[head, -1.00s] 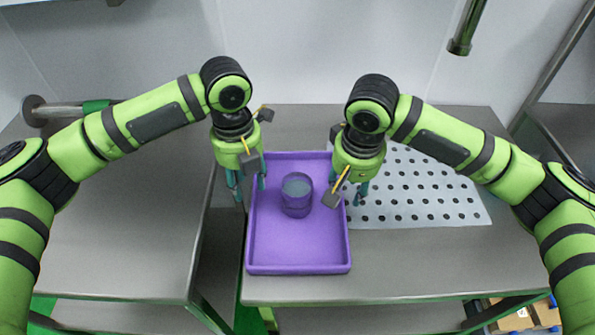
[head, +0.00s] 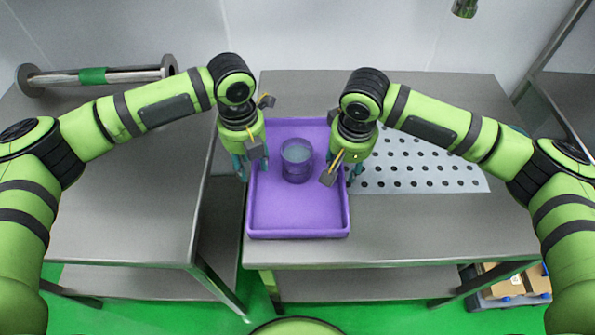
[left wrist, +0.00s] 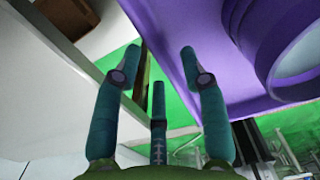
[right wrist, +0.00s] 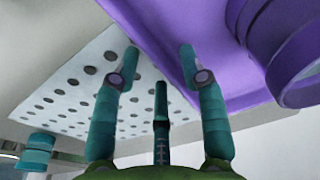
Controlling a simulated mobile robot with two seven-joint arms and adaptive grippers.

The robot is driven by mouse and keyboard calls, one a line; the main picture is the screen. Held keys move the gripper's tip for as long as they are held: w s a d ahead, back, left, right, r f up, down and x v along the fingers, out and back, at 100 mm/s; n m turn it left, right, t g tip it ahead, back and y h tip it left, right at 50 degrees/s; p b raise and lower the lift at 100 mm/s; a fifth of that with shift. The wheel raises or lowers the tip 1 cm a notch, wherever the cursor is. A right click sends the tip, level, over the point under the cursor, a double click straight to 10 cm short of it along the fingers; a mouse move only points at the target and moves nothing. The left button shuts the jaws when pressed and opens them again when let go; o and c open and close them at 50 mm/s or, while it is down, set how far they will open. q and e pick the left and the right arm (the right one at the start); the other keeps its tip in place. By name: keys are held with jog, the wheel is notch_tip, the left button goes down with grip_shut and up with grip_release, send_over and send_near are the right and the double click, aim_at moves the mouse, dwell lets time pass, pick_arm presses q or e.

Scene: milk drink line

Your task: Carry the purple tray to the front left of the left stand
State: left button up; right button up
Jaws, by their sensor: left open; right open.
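The purple tray (head: 300,222) lies on the right-hand metal stand, close to its left edge. A purple see-through cup (head: 297,162) stands upright inside it. My left gripper (head: 250,174) is open at the tray's left wall; in the left wrist view the tray's rim (left wrist: 165,40) runs between its spread fingers. My right gripper (head: 343,178) is open at the right wall; the rim (right wrist: 160,45) likewise passes between its fingers in the right wrist view. Neither grips the wall. The left stand (head: 125,215) is a separate metal table across a narrow gap.
A perforated white plate (head: 425,170) lies right of the tray. A metal bar with a green band (head: 92,76) is at the left stand's back. The left stand's middle and front are clear. A box of cartons (head: 510,285) is low at right.

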pick_arm(q)
jog(key=shift+f, duration=0.45)
pick_arm(e)
jog(key=shift+f, duration=0.45)
pick_arm(q)
grip_shut()
pick_arm(e)
grip_shut()
pick_arm(q)
jog(key=shift+r, duration=0.1)
pick_arm(e)
jog(key=shift+r, duration=0.1)
